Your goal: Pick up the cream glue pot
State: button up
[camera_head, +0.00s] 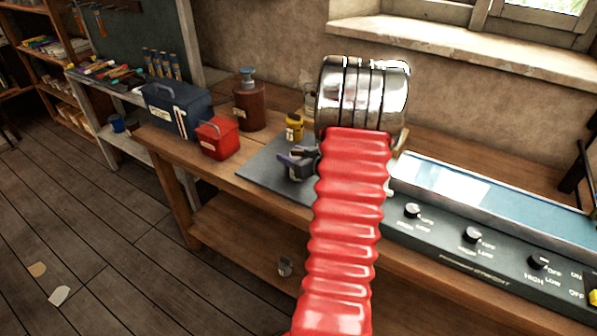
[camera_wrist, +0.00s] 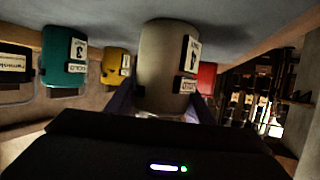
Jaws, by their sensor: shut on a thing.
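The cream glue pot (camera_wrist: 165,65) stands large in the middle of the wrist view, which is upside down; it has a white label with a 4. My gripper (camera_wrist: 160,108) is shut on it, with a dark purple finger on each side. I cannot tell whether the pot's base touches the grey mat (camera_wrist: 235,18). In the head view my gripper (camera_head: 298,162) is a small dark shape left of my red arm sleeve, and the pot is hard to make out there.
A yellow pot (camera_wrist: 115,65) and a teal pot (camera_wrist: 63,60) stand close by, with a dark labelled thing (camera_wrist: 14,62) beyond. On the bench are a red box (camera_head: 217,138), a blue toolbox (camera_head: 178,108) and a brown bottle (camera_head: 249,105). A control panel (camera_head: 480,245) lies at right.

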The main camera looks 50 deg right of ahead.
jog(key=c, duration=0.4)
jog(key=shift+r, duration=5.05)
